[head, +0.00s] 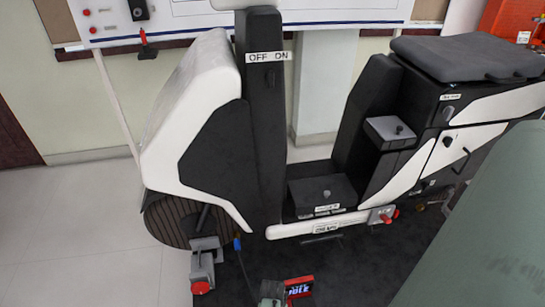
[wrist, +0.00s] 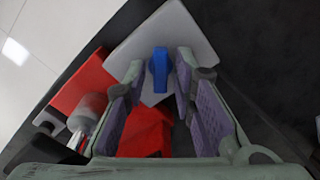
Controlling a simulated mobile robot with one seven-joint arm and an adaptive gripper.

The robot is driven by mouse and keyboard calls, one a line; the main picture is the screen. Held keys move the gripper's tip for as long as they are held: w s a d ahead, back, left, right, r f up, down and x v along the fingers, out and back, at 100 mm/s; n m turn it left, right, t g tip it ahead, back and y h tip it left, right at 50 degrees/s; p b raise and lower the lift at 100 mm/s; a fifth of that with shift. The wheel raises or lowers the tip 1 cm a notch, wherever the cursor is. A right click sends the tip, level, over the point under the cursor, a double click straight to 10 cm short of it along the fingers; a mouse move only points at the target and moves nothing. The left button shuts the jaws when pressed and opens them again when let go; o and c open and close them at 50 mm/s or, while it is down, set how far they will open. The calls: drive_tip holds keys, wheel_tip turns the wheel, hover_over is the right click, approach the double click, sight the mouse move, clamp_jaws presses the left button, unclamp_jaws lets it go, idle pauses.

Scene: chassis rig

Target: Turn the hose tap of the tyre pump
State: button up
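The tyre pump (wrist: 78,88) shows in the wrist view as a red body with a light grey plate (wrist: 188,32) at its far end. A small blue tap (wrist: 159,70) stands on the plate. My gripper (wrist: 161,66) is open, with its purple-padded fingers on either side of the blue tap. A gap shows beside the tap, and I cannot tell whether either finger touches it. In the head view, the red pump (head: 299,287) sits on the dark mat at the bottom, and my gripper (head: 271,291) is at its left, partly cut off. The tap is not discernible there.
The scooter-like rig (head: 190,130) stands behind the pump, with a dark column marked OFF and ON. A blue-tipped piece (head: 237,243) is near its front wheel. A red-ended bracket (head: 203,270) stands left of the pump. The dark mat (head: 350,270) is clear right of the pump.

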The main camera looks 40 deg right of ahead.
drive_tip(key=shift+o, duration=0.4)
wheel_tip(320, 180, up, 12)
idle(0.4)
idle(0.4)
